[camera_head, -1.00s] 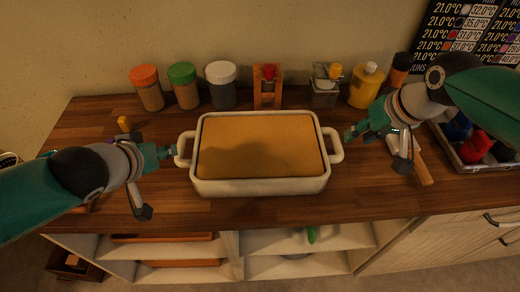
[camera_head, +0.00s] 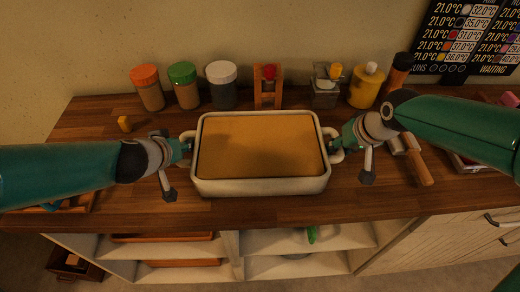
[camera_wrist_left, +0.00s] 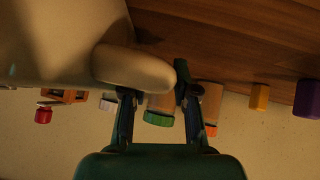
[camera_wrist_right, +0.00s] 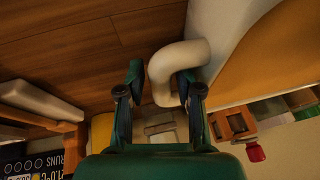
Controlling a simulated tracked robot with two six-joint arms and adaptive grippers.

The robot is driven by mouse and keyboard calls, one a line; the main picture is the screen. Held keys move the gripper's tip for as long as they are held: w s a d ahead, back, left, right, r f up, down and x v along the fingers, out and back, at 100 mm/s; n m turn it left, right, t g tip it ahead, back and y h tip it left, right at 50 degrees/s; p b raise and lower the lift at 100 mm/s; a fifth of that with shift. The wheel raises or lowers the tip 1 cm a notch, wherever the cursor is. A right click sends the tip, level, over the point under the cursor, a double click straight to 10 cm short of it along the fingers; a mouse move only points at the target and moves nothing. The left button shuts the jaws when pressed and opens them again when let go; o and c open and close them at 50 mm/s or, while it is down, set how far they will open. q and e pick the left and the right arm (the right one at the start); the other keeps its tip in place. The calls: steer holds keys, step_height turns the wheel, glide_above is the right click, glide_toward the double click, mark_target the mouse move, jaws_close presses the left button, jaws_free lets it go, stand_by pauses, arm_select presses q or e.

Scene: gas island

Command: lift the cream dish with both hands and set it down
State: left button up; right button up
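The cream dish (camera_head: 262,187), filled with a flat golden-brown layer, stands level on the wooden worktop in the head view. It has a looped handle at each end. My left gripper (camera_head: 185,147) is at the left handle; in the left wrist view the handle (camera_wrist_left: 135,67) reaches across the fingers, which stand apart. My right gripper (camera_head: 338,144) is at the right handle; in the right wrist view the curved handle (camera_wrist_right: 178,66) passes between the parted fingers, with a gap visible on one side. Whether either finger touches a handle is unclear.
Jars with orange (camera_head: 147,87), green (camera_head: 184,85) and white lids (camera_head: 222,84) stand behind the dish, with a wooden holder (camera_head: 268,87) and a yellow bottle (camera_head: 366,86). A wooden-handled tool (camera_head: 418,162) lies right. The worktop's front strip (camera_head: 270,211) is clear.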

arm_select(q)
steer(key=shift+w+f, duration=0.15)
arm_select(e)
steer(key=shift+w+f, duration=0.1)
steer(key=shift+f, duration=0.1)
arm_select(q)
jaws_close()
arm_select(e)
jaws_close()
arm_select(q)
steer(key=shift+w+r, duration=0.15)
steer(key=shift+r, duration=0.1)
arm_select(e)
steer(key=shift+w+r, duration=0.2)
steer(key=shift+r, duration=0.1)
